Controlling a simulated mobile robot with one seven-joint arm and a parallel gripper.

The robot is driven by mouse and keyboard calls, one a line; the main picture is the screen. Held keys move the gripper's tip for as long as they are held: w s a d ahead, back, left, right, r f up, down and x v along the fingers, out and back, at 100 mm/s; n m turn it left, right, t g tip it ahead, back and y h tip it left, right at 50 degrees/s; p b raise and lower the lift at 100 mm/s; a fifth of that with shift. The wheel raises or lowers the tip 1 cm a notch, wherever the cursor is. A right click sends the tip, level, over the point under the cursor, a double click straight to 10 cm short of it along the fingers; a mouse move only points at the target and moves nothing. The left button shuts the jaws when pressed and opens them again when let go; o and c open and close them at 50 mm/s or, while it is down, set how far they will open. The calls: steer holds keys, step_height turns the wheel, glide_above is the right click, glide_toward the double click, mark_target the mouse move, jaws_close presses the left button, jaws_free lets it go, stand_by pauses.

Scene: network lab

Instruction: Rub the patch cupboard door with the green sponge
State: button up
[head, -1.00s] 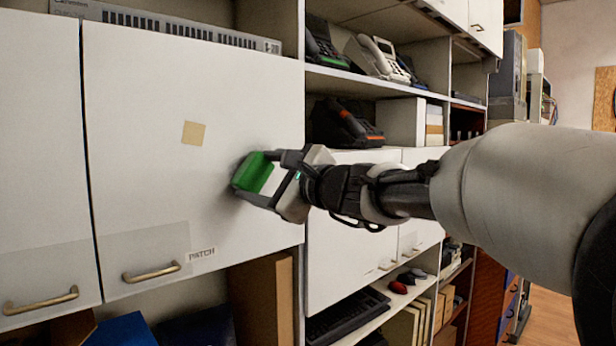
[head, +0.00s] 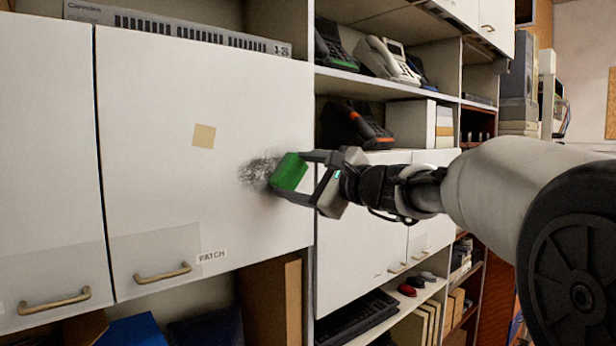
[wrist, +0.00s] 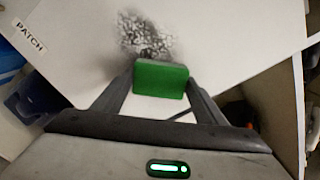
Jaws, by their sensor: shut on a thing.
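The patch cupboard door (head: 200,120) is white, closed, with a brass handle low down and a PATCH label (head: 212,256). A dark speckled smudge (head: 259,172) marks its right half; it also shows in the wrist view (wrist: 146,36). My gripper (head: 298,178) is shut on the green sponge (head: 289,171), which sits at the right edge of the smudge. In the wrist view the sponge (wrist: 160,79) lies between both fingers, just below the smudge. I cannot tell whether it touches the door.
A beige square note (head: 204,136) is on the door, left of the smudge. Another white door (head: 50,150) adjoins at the left. Shelves with phones (head: 388,60) and a white box (head: 411,124) stand to the right. An open shelf lies below the door.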

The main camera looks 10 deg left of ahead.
steer(key=shift+a, duration=0.1)
steer(key=shift+s+a+f+b, duration=0.1)
steer(key=shift+s+a+b, duration=1.05)
steer(key=shift+s+a, duration=0.55)
steer(key=shift+s+a+b, duration=1.15)
steer(key=shift+s+a, duration=0.2)
steer(key=shift+s, duration=0.55)
steer(key=shift+s+a, duration=0.65)
steer(key=shift+s, duration=0.2)
steer(key=shift+w+r+p, duration=0.1)
steer(key=shift+r+p, duration=0.85)
steer(key=shift+r, duration=0.55)
steer(key=shift+w+d+f, duration=0.1)
steer(key=shift+w+d, duration=1.8)
steer(key=shift+w, duration=0.3)
steer(key=shift+w+d, duration=1.9)
steer(key=shift+w, duration=0.3)
steer(key=shift+s+a+b, duration=0.5)
steer(key=shift+s+a, duration=0.75)
steer(key=shift+s, duration=0.25)
steer(key=shift+s+a+b, duration=0.45)
steer(key=shift+s+a, duration=0.85)
steer(key=shift+s, duration=0.15)
steer(key=shift+s+a+b, duration=0.5)
steer(key=shift+s+a, duration=0.75)
steer(key=shift+s, duration=0.25)
steer(key=shift+b+v, duration=0.7)
steer(key=shift+v, duration=2.3)
